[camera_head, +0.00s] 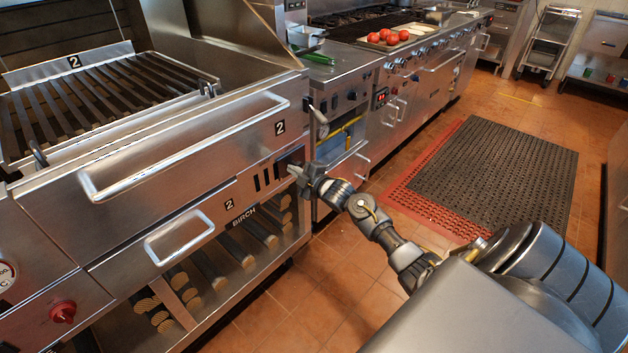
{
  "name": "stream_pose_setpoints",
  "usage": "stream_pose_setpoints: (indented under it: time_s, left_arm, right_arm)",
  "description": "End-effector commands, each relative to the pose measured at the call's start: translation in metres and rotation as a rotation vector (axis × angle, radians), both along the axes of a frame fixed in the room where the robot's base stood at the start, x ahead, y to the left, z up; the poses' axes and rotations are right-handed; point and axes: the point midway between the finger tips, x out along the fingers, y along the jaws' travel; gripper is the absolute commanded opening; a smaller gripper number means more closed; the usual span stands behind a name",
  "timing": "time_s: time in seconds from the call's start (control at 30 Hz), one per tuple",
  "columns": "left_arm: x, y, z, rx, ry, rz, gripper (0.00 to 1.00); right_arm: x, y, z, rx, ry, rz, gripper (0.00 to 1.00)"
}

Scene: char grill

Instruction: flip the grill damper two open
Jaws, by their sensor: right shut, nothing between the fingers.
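The char grill's front has a wide drawer with a long handle (185,145) and a "2" label (280,127). Below the drawer's right end is a vent panel with dark slots (261,180), which looks like damper two. A dark square part (291,158) sits at its right. My right gripper (297,174) is just in front of this part, its fingers shut and empty, pointing at the grill front. I cannot tell whether it touches the panel. The gripper hides part of the panel's right end, and the damper's position is unclear. My left gripper is out of view.
A lower door handle (180,238) and birch logs (205,265) are below the drawer. A neighbouring counter (345,68) stands behind. The tiled floor and black mat (490,165) are clear.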

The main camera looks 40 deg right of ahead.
Motion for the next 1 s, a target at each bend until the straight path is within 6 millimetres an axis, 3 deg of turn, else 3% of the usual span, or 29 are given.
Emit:
stream_pose_setpoints:
  time_s: [0.1,0.3,0.5,0.7,1.0]
  left_arm:
    - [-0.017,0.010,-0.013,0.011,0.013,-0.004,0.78]
    - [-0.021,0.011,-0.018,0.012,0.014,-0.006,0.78]
    - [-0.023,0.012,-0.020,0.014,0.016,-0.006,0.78]
    - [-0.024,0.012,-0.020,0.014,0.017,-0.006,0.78]
    - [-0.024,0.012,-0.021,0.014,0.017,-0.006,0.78]
  right_arm:
    - [-0.006,0.009,0.006,-0.001,0.003,0.004,0.00]
    - [-0.055,0.004,0.008,-0.004,0.004,0.003,0.00]
    - [-0.086,0.002,0.012,-0.001,0.002,0.003,0.00]
    - [-0.099,0.000,0.014,-0.001,0.001,0.002,0.00]
    - [-0.101,0.000,0.014,-0.001,0.000,0.001,0.00]
